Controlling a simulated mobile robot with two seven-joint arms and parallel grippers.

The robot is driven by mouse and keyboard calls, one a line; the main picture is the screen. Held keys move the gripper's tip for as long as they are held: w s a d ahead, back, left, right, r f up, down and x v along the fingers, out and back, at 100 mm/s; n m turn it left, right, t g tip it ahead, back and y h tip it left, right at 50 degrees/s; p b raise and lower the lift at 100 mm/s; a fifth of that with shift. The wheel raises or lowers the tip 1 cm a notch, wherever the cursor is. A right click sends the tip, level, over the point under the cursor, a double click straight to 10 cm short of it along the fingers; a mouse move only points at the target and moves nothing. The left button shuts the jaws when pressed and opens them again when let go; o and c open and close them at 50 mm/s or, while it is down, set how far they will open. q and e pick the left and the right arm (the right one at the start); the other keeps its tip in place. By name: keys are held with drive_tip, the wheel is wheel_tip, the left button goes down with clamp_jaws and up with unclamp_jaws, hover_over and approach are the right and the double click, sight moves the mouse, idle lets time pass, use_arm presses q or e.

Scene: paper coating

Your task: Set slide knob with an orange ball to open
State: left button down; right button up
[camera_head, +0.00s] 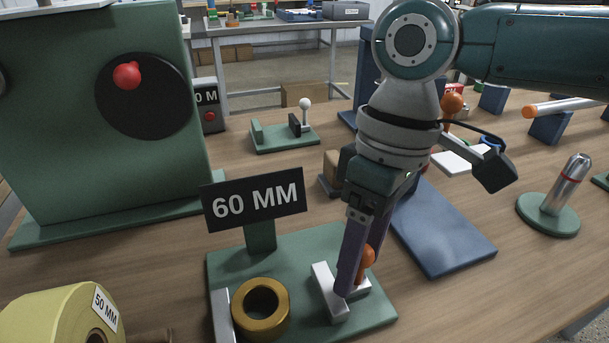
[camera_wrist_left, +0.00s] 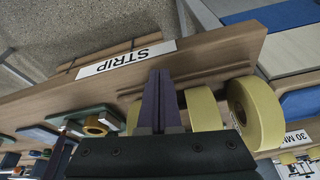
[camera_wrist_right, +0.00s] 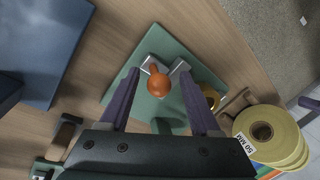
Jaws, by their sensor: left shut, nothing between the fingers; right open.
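The slide knob's orange ball (camera_head: 368,256) sits at a light metal slide block (camera_head: 330,292) on the green 60 MM base (camera_head: 228,258). In the head view my right gripper (camera_head: 352,292) reaches down over it and hides part of the ball. In the right wrist view the orange ball (camera_wrist_right: 158,84) lies between the two open fingers of my right gripper (camera_wrist_right: 157,88), with gaps on both sides. A brass ring (camera_head: 260,308) stands on the same base. My left gripper (camera_wrist_left: 160,75) is shut and empty, seen only in the left wrist view, near a STRIP label (camera_wrist_left: 126,58).
A 60 MM sign (camera_head: 254,199) rises behind the brass ring. A blue plate (camera_head: 440,228) lies right of the base, with a metal peg on a green disc (camera_head: 548,226) beyond. Yellow rolls (camera_head: 50,318) are at front left. A tall green panel (camera_head: 70,130) stands behind.

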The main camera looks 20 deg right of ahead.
wheel_tip(320, 180, up, 10)
drive_tip(key=w+d+p, duration=0.1)
drive_tip(key=shift+d, duration=0.3)
drive_tip(key=shift+f, duration=0.1)
